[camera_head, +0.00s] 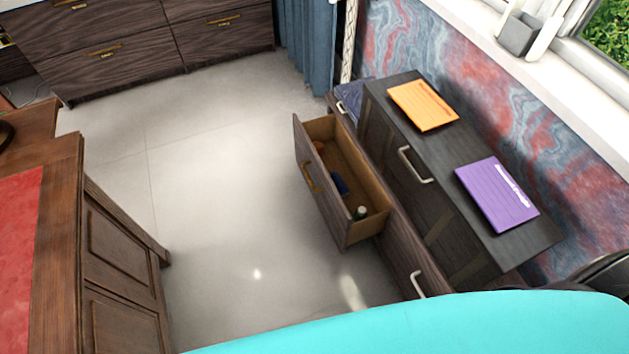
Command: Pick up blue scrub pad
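A small dark blue item (340,183), which may be the blue scrub pad, lies inside an open drawer (318,206) of the dark cabinet at the right. It is too small for me to tell its exact shape. An orange-red item (319,147) lies toward the far end of the same drawer, and a small green and white item (360,212) is at its near end. Neither of my grippers shows in the head view.
The dark cabinet top (468,195) bears an orange folder (423,105) and a purple folder (497,194). A wooden desk (62,165) with a red leather top stands at the left. The pale floor (225,200) between desk and drawer is clear. Another drawer cabinet (150,60) stands at the back.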

